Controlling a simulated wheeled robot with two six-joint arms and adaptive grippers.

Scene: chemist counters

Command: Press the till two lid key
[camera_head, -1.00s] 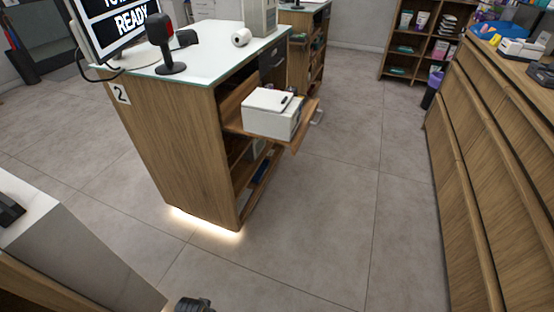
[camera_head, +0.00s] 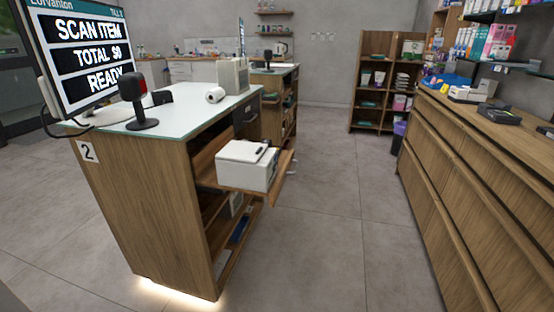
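The till two counter (camera_head: 155,215) is a wooden cabinet with a pale glass top and a plate marked 2 (camera_head: 87,151) on its corner. A large screen (camera_head: 85,60) on it reads SCAN ITEM, TOTAL and READY. A white box-shaped device (camera_head: 245,172) sits on a pulled-out wooden shelf (camera_head: 285,180) at the counter's right side. A dark, pen-like item lies on its top. I cannot make out a lid key on the device at this size. Neither gripper is in view.
A black scanner on a stand (camera_head: 138,105) and a white paper roll (camera_head: 215,95) stand on the counter top. A long wooden drawer unit (camera_head: 450,170) runs along the right. Shelves (camera_head: 372,85) and a bin (camera_head: 398,137) stand behind. The floor aisle (camera_head: 330,220) between is clear.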

